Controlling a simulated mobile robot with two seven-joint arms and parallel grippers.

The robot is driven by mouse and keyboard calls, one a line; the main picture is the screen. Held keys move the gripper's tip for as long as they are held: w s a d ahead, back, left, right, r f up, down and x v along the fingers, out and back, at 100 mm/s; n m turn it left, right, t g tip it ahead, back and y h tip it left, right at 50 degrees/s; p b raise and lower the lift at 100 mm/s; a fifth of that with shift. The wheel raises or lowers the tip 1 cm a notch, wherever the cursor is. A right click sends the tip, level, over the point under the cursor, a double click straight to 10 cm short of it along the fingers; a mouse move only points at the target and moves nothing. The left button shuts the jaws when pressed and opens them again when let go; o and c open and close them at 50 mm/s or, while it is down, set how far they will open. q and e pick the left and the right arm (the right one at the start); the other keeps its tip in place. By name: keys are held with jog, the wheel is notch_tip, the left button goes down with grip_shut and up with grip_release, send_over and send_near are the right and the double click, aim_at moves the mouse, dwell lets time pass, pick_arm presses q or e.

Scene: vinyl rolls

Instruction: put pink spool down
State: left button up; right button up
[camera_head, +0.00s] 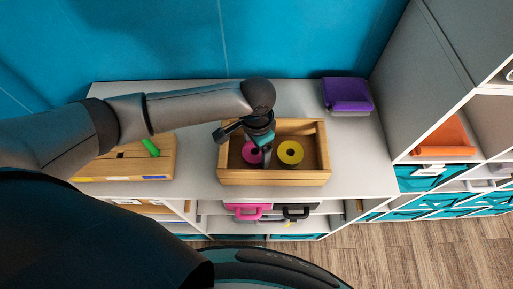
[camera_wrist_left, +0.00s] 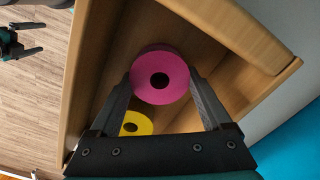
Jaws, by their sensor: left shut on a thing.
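The pink spool (camera_head: 251,152) is inside the wooden crate (camera_head: 274,178), left of the yellow spool (camera_head: 290,152). In the left wrist view the pink spool (camera_wrist_left: 160,76) sits between the two fingers of my left gripper (camera_wrist_left: 163,88), with a finger against each side. My left gripper (camera_head: 264,150) reaches down into the crate from above and is shut on the pink spool. The yellow spool (camera_wrist_left: 136,123) is partly hidden behind the gripper in the wrist view. I cannot tell whether the pink spool touches the crate floor.
The crate stands on a grey counter (camera_head: 200,185). A purple case (camera_head: 346,94) lies at the back right. A wooden box with a green item (camera_head: 150,147) stands on the left. Shelves with cases are below the counter, and a tall cabinet is on the right.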

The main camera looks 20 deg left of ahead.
pick_arm(q)
jog(key=o, duration=1.6)
jog(key=shift+f, duration=0.1)
jog(key=shift+c, duration=0.2)
notch_tip(320, 180, up, 12)
jog(key=p, duration=0.1)
jog(key=shift+r, duration=0.2)
